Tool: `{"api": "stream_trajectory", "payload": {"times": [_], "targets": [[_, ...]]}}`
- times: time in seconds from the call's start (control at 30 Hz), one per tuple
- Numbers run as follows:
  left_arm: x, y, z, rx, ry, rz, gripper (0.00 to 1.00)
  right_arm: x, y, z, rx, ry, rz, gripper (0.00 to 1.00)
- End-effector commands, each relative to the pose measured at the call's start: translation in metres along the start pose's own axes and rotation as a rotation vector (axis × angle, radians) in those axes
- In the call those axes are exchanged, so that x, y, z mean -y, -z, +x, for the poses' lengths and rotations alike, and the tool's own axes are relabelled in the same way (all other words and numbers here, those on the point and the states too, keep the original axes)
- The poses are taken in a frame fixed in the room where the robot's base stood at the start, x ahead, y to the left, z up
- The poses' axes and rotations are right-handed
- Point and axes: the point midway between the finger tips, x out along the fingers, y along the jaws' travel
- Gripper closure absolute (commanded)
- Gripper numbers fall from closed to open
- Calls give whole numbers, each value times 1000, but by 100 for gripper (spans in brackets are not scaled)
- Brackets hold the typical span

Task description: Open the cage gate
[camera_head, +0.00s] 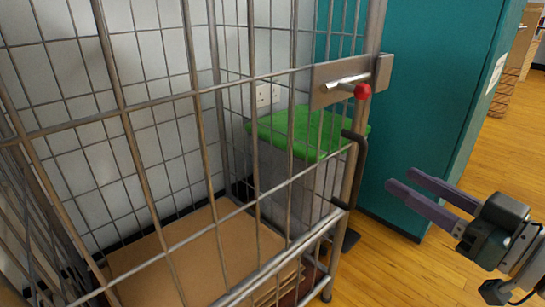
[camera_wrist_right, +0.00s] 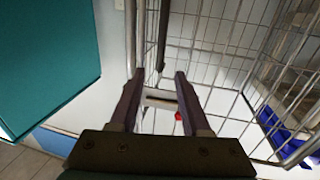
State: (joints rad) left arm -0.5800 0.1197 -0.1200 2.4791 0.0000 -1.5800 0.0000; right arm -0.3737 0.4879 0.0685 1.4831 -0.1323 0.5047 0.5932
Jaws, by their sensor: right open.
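The wire cage gate (camera_head: 187,98) fills the left and middle of the head view and looks closed. At its right edge a metal latch plate (camera_head: 328,75) carries a bolt (camera_head: 346,80) with a red knob (camera_head: 362,92). A dark bent handle (camera_head: 360,165) is below it on the right post. My right gripper (camera_head: 401,180) is open and empty, right of and below the knob, apart from the cage. In the right wrist view the red knob (camera_wrist_right: 178,116) and the latch plate (camera_wrist_right: 160,94) show between the open fingers (camera_wrist_right: 159,75). My left gripper is not in view.
Flat brown cardboard (camera_head: 205,255) lies in the cage bottom. A green-lidded bin (camera_head: 300,130) stands behind the bars. A teal cabinet (camera_head: 430,100) stands close behind my right gripper. Wooden floor (camera_head: 500,160) is free at the right. Something blue (camera_wrist_right: 283,135) shows through the mesh in the wrist view.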

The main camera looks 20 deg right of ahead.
Motion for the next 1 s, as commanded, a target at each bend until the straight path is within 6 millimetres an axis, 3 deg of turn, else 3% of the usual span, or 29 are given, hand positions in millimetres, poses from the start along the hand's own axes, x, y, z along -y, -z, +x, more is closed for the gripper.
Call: {"api": "stream_trajectory", "payload": {"times": [0.17, 0.6, 1.0], "targets": [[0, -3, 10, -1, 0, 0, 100, -1, -4, 12, -10, 6, 0, 53], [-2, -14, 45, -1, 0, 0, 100, 0, -4, 88, -9, 5, -2, 53], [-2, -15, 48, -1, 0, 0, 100, 0, -2, 99, -5, 4, 0, 53]]}}
